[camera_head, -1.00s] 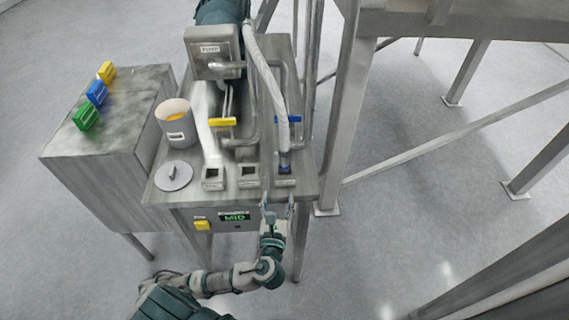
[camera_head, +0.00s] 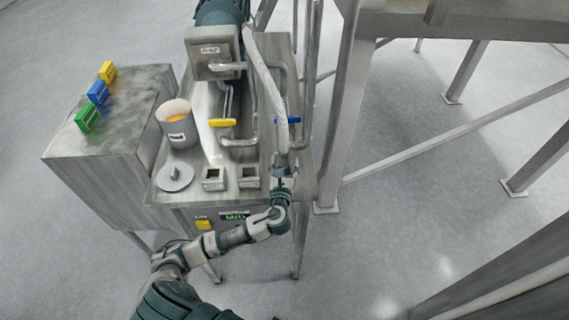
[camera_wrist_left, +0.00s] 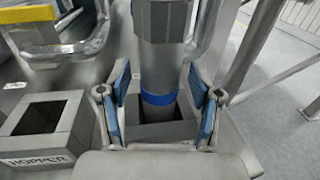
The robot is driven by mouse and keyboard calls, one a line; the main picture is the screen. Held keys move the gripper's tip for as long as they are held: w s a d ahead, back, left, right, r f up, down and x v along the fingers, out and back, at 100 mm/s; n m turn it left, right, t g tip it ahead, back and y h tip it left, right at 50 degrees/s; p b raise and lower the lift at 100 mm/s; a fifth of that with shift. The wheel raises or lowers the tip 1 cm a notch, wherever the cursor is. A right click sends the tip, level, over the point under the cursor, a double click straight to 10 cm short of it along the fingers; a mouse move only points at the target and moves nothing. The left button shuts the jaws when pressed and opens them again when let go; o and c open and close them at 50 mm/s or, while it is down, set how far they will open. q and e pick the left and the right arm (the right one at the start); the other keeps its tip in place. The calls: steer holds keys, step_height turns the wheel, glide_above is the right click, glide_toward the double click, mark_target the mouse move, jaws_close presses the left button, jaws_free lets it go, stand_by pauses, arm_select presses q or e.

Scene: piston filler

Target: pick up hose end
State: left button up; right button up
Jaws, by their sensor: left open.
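The hose (camera_head: 266,80) is a pale tube that arches down over the machine's table. Its hose end (camera_wrist_left: 160,70) is a grey cylinder with a blue band, standing upright in a square socket (camera_wrist_left: 178,130) in the left wrist view. My left gripper (camera_head: 284,166) is at the hose end over the front right of the table. In the left wrist view its open fingers (camera_wrist_left: 160,108) stand on either side of the hose end, with visible gaps. In the head view the gripper largely hides the socket. My right gripper is not in view.
Two empty square sockets (camera_head: 214,178) (camera_head: 249,176) stand left of the gripper; one is labelled HOPPER in the wrist view. A grey pot (camera_head: 178,135), a round lid (camera_head: 175,178), a yellow handle (camera_head: 222,122) and a blue handle (camera_head: 288,120) are nearby. Steel legs stand at right.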

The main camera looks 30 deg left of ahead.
mark_target(284, 150)
arm_select(q)
steer(key=shift+s, duration=0.1)
jaws_close()
step_height(284, 150, up, 10)
steer(key=shift+r+p, duration=0.2)
steer(key=shift+p, duration=0.25)
step_height(284, 150, up, 3)
steer(key=p, duration=0.3)
steer(key=shift+f, duration=0.1)
steer(key=shift+r+p, duration=0.55)
steer(key=shift+r, duration=0.65)
